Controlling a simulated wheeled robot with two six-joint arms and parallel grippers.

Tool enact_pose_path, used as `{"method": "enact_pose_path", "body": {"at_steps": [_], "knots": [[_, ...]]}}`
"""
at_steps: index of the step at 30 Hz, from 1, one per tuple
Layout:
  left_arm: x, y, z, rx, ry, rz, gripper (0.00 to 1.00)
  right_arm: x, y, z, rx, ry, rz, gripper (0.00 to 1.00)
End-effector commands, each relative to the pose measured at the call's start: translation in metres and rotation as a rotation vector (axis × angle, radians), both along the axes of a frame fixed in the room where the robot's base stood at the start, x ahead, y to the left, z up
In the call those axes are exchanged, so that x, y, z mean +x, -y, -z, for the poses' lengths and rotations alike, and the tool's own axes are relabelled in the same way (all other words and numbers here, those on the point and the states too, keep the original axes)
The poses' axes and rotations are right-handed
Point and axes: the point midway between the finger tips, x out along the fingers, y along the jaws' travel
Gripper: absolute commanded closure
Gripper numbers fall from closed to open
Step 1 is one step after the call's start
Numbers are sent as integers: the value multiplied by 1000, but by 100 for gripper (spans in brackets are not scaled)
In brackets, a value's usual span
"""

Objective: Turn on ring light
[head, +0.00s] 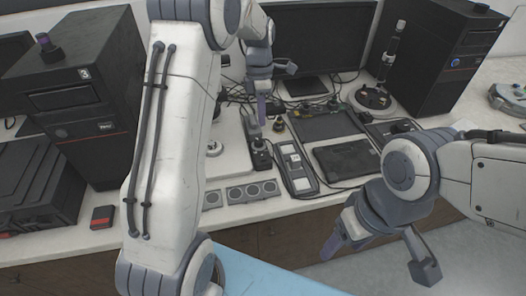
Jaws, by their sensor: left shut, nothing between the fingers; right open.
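My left gripper (262,108) points down over the back middle of the bench, shut and empty, with its fingertips above or beside small dark control boxes. I cannot tell whether it touches one. A small dark box (261,155) stands just below it, and a long grey unit with pale panels (296,168) lies to the right. I cannot surely identify the ring light or its switch. A round-based stand with an upright post (372,97) is at the back right. My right gripper (380,255) is open and empty in front of the bench. My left arm hides part of the bench.
A monitor (318,45) stands at the back between dark computer towers (75,95) (440,55). Dark flat devices (343,162) and cables crowd the middle. A row of grey square units (252,192) lies along the front. A small red-and-black box (102,217) is at left.

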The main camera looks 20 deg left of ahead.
Motion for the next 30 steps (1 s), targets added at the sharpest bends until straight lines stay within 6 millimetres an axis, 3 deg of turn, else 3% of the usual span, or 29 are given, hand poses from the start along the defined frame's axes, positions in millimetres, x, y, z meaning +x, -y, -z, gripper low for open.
{"method": "enact_pose_path", "body": {"at_steps": [18, 24, 30], "knots": [[-13, 9, 112, -1, -4, 2, 100, 0, 0, -25, 0, 0, 0, 35], [-14, 10, 131, 0, -1, 3, 100, 0, 0, -29, 0, 0, 1, 35], [-14, 10, 135, 0, 0, 2, 100, 0, 0, -29, 0, 0, 1, 35]]}}
